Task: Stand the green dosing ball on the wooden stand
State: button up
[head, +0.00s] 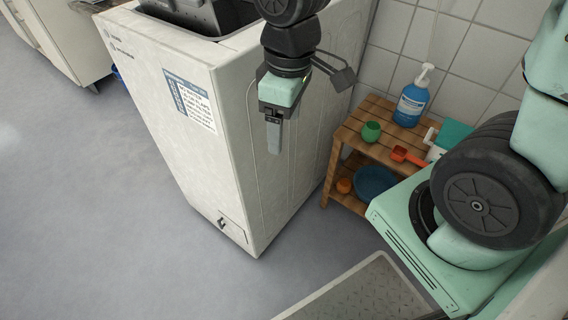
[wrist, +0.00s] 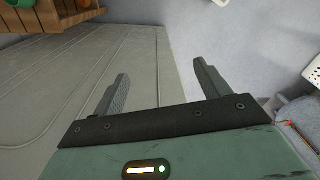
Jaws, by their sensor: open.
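The green dosing ball (head: 371,131) rests on the top shelf of the slatted wooden stand (head: 352,133), near its left front part. Its exact tilt is too small to tell. My gripper (head: 274,138) hangs pointing down in front of the white machine's side, left of the stand and apart from the ball. In the wrist view my gripper (wrist: 160,85) is open, with nothing between its fingers. A corner of the wooden stand (wrist: 50,16) shows at the top left there, with a green thing cut off by the frame edge.
A blue pump bottle (head: 411,100), a red scoop (head: 408,156) and a white-and-teal item share the top shelf. An orange ball (head: 344,185) and a blue bowl (head: 374,182) sit below. The white machine (head: 180,110) stands left of the stand. The grey floor at left is clear.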

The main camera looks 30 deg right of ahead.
jog(key=s+a+r, duration=0.2)
jog(key=s+a, duration=0.4)
jog(key=s, duration=0.4)
jog(key=shift+s+a+r, duration=0.15)
notch_tip(320, 180, up, 28)
jog(key=p, duration=2.7)
jog(key=shift+f+p, duration=0.2)
jog(key=shift+p, duration=0.1)
